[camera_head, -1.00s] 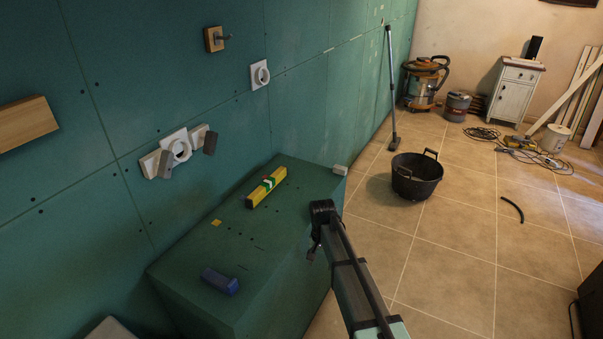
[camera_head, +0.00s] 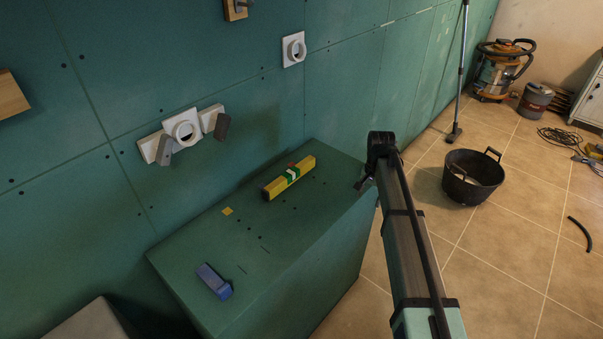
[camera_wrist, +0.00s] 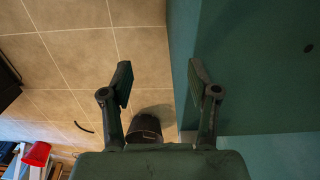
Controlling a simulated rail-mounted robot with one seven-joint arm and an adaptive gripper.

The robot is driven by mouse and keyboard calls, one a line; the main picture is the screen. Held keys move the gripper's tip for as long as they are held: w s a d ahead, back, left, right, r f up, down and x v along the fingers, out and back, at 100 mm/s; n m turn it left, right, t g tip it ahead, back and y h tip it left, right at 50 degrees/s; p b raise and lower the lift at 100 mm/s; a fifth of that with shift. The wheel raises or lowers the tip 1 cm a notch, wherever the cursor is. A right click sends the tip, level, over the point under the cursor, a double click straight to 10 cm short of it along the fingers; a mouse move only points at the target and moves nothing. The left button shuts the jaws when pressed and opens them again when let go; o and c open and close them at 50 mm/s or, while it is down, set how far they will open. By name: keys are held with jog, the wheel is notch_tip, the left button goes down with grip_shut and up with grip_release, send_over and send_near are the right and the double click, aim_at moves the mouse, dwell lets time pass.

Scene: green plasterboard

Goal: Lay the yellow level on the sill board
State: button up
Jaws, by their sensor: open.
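The yellow level (camera_head: 289,178), with a green, white and red middle, lies on top of the green plasterboard box (camera_head: 330,215) near its far end. A pale wooden board (camera_head: 11,96) juts from the wall at the left edge and is cut off by the frame; I cannot tell for sure that it is the sill board. My gripper (camera_head: 364,184) is beside the box's right edge, to the right of the level and apart from it. The wrist view shows my gripper (camera_wrist: 160,78) open and empty, with floor and the box's edge between and beyond the fingers.
A blue tool (camera_head: 214,282) and a small yellow piece (camera_head: 227,211) lie on the box. White sockets (camera_head: 184,130) with grey blocks stick out from the wall above it. A black tub (camera_head: 472,178) and a vacuum cleaner (camera_head: 500,72) stand on the tiled floor at right.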

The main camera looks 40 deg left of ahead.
jog(key=s+a+r, duration=0.1)
jog(key=a+r, duration=0.4)
jog(key=a, duration=0.4)
jog(key=s+a+r, duration=0.2)
jog(key=a+r, duration=0.3)
jog(key=a, duration=0.5)
notch_tip(320, 180, up, 6)
send_over(291, 172)
notch_tip(291, 172, down, 11)
jog(key=p, duration=0.3)
jog(key=shift+s+f, duration=0.15)
jog(key=shift+f, duration=0.05)
jog(key=shift+f+p, duration=1.4)
jog(key=shift+f, duration=1.25)
grip_shut()
